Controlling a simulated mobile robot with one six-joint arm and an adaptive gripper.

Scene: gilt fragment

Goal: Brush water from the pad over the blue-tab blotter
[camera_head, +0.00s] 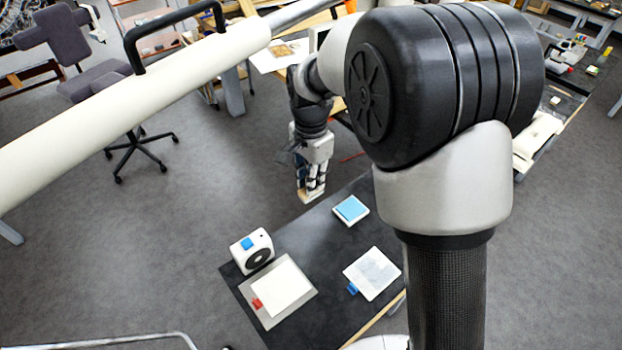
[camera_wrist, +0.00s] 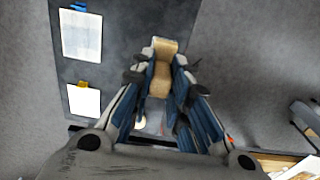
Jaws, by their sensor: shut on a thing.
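My gripper (camera_head: 312,187) hangs beyond the far left edge of the dark table, shut on a tan brush (camera_head: 309,197). In the wrist view the brush (camera_wrist: 163,75) sits between the blue-lined fingers (camera_wrist: 162,100); its bristles cannot be made out. The blue pad (camera_head: 351,208) lies in a white tray near the table's far end, right of and below the gripper in the head view. The blue-tab blotter (camera_head: 373,272), a mottled pale sheet, lies nearer on the right; its blue tab (camera_head: 352,288) is at its lower left corner. The gripper is apart from both.
A white sheet with a red tab (camera_head: 282,288) lies on a grey backing at the table's near left. A white device with a blue top patch (camera_head: 252,250) stands behind it. The table middle (camera_head: 312,240) is bare. An office chair (camera_head: 90,75) stands at the back left.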

